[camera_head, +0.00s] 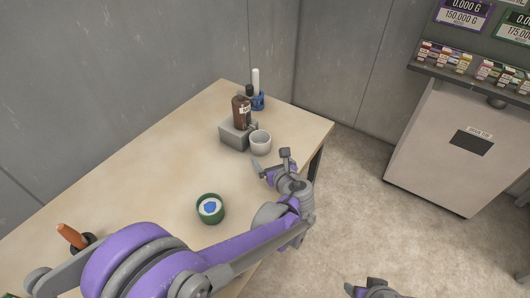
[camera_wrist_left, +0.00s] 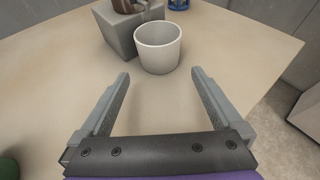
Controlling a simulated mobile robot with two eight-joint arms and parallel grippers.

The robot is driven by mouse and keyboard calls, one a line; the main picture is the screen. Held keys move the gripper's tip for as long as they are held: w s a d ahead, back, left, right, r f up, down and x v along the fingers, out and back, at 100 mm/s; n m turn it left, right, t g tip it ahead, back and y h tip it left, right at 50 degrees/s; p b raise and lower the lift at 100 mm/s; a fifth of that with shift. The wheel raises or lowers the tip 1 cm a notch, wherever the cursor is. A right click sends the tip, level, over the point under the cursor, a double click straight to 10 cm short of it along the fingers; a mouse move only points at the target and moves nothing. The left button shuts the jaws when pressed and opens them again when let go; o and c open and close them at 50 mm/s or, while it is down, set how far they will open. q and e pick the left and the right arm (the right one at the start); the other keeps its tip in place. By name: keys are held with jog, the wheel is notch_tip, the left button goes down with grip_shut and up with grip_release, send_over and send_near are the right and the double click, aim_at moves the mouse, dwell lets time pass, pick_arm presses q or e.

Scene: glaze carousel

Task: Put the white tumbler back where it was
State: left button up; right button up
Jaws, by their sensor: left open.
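The white tumbler (camera_head: 260,143) stands upright on the table near its far right corner, close beside a grey block. In the left wrist view the tumbler (camera_wrist_left: 158,47) is just beyond my open fingertips, roughly centred between them, with its open top facing up. My left gripper (camera_head: 274,162) is open and empty, a short way in front of the tumbler and apart from it. It also shows in the left wrist view (camera_wrist_left: 161,78). My right gripper (camera_head: 368,289) shows only partly at the bottom edge of the head view, and its jaws cannot be made out.
A grey block (camera_head: 233,136) carries a brown bottle (camera_head: 241,111). A blue holder (camera_head: 258,101) with a white stick stands behind. A green round container (camera_head: 210,208) and an orange-handled thing (camera_head: 72,236) are on the table (camera_head: 150,160). A grey cabinet (camera_head: 455,150) stands right.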

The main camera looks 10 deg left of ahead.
pick_arm(q)
jog(key=v, duration=0.6)
jog(key=shift+s, duration=0.15)
